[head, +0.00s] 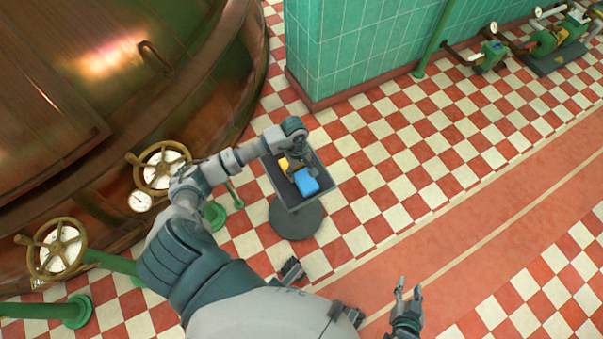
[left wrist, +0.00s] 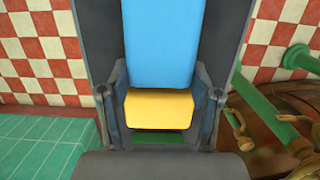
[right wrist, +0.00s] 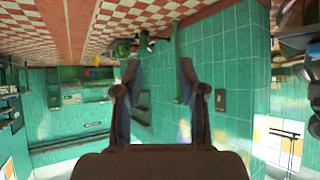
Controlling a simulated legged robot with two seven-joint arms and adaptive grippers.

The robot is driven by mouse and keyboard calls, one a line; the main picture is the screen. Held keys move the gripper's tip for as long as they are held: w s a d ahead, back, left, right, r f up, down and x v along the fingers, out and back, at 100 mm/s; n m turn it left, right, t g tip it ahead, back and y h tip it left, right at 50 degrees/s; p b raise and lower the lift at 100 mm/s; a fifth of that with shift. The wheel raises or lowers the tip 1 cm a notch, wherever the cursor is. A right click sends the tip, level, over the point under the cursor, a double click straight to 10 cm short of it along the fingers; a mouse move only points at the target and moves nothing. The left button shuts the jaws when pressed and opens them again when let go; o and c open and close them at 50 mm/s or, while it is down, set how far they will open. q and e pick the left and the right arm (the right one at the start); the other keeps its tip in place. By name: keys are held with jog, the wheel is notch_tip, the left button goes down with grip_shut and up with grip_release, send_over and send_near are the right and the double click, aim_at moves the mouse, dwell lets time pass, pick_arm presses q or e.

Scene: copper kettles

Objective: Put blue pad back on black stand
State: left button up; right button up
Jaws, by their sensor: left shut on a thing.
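The black stand (head: 297,217) has a square dark tray top on a round base, on the tiled floor. The blue pad (head: 309,183) is over the tray in the head view. My left gripper (head: 297,167) reaches down over the tray, its fingers along both sides of the blue pad (left wrist: 160,45) in the left wrist view, shut on it. A yellow block (left wrist: 160,108) sits against the pad's near end, with a green strip (left wrist: 160,137) below it. I cannot tell whether the pad touches the tray. My right gripper (head: 408,290) is open and empty, away from the stand.
A large copper kettle (head: 100,80) with handwheels (head: 160,165) and green pipes stands at the left. A green tiled pillar (head: 350,45) rises behind the stand. Pumps (head: 545,40) stand at the far right. The floor right of the stand is clear.

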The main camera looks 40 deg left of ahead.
pick_arm(q)
jog(key=shift+s+f, duration=0.1)
jog(key=shift+f, duration=0.9)
pick_arm(e)
jog(key=shift+w+a+r+t, duration=0.25)
jog(key=shift+w+r+t, duration=0.15)
jog(key=shift+w+t, duration=0.1)
pick_arm(q)
jog(key=o, duration=1.5)
pick_arm(e)
jog(key=shift+w, duration=0.1)
